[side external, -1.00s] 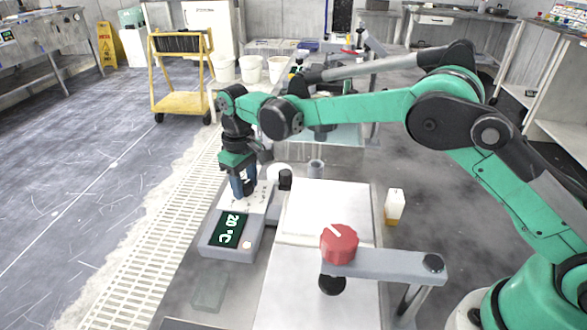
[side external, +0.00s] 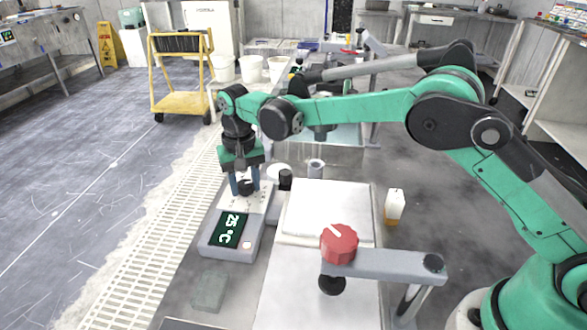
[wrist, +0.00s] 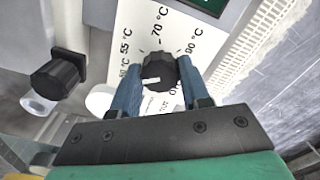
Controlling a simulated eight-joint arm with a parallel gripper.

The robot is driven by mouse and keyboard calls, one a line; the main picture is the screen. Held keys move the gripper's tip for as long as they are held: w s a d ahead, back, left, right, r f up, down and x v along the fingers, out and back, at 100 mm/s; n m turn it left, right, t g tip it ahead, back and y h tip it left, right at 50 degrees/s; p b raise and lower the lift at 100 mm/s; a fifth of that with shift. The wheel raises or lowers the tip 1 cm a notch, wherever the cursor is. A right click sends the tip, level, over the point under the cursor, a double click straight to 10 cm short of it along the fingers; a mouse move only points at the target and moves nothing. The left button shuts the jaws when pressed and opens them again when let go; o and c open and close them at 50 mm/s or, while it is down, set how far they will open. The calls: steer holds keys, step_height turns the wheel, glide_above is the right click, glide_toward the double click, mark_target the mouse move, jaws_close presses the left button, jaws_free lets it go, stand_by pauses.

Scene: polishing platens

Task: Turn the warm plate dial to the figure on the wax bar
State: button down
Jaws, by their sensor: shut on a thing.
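The warm plate unit (side external: 213,247) is a grey box with a white scale panel and a green display (side external: 229,230) reading 25 °C. Its black dial (wrist: 157,72) has a white pointer line and sits between the two blue fingers of my gripper (wrist: 158,88), which is shut on it. In the side view my gripper (side external: 246,187) reaches down onto the dial. The scale shows 55, 70 and 90 °C; other marks are partly hidden. The pointer line lies toward the lower left in the wrist view. A pale grey-green block (side external: 209,291), perhaps the wax bar, lies in front; no figure is readable on it.
A second black knob (wrist: 57,77) is beside the unit. A white slab (side external: 328,205), a red knob (side external: 339,243) on a grey arm and an amber-bottomed bottle (side external: 394,207) stand to the right. The slotted floor strip (side external: 150,260) on the left is clear.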

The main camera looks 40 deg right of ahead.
mark_target(245, 183)
stand_by(0.4)
steer(key=shift+c, duration=2.1)
jaws_free()
steer(key=shift+r, duration=2.85)
steer(key=s+d+r+t, duration=0.2)
steer(key=s+d+r, duration=0.15)
steer(key=r, duration=0.25)
steer(key=s+d+n+t, duration=0.1)
steer(key=s+d+t, duration=0.1)
steer(key=s+d, duration=0.2)
steer(key=s+d+f+n+t, duration=0.1)
steer(key=s+d+t, duration=0.2)
steer(key=s, duration=0.8)
steer(key=shift+s+d+f+n, duration=0.2)
steer(key=shift+d+n, duration=0.2)
steer(key=shift+d, duration=0.5)
